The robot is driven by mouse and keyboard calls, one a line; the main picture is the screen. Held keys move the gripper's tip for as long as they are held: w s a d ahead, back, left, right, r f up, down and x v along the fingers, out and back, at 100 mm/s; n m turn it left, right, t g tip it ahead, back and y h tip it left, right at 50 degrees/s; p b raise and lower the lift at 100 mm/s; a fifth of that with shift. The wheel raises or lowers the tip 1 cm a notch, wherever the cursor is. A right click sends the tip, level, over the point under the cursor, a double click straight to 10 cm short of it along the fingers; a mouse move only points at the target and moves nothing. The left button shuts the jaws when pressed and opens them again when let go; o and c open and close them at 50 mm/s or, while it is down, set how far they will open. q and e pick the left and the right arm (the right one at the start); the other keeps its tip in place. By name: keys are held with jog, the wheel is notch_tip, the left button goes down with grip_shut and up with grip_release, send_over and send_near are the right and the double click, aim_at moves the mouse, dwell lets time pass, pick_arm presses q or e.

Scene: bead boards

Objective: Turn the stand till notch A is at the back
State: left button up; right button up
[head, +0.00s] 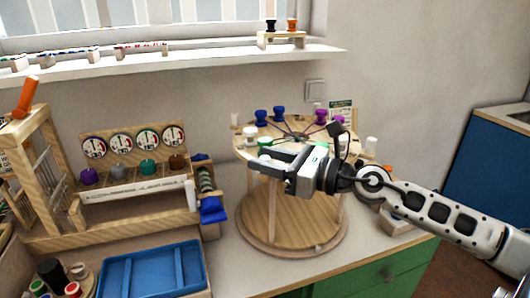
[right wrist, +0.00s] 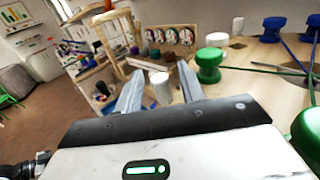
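The stand (head: 258,230) is a round two-tier wooden turntable on the counter. Its top disc also shows in the right wrist view (right wrist: 262,87). Blue, purple, white and green spools sit around the top, with dark spokes at its centre. I cannot make out notch A or its letter. My right gripper (head: 268,164) is over the front-left rim of the top disc, its fingers pointing left. In the right wrist view it is open (right wrist: 160,97). A white peg (right wrist: 161,88) appears between the fingers; I cannot tell whether they touch it. My left gripper is not in view.
A blue tray (head: 152,270) lies in front. A white shelf (head: 180,59) runs along the wall above.

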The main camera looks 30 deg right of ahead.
jog(key=shift+w+a, duration=0.2)
jog(key=shift+w, duration=0.1)
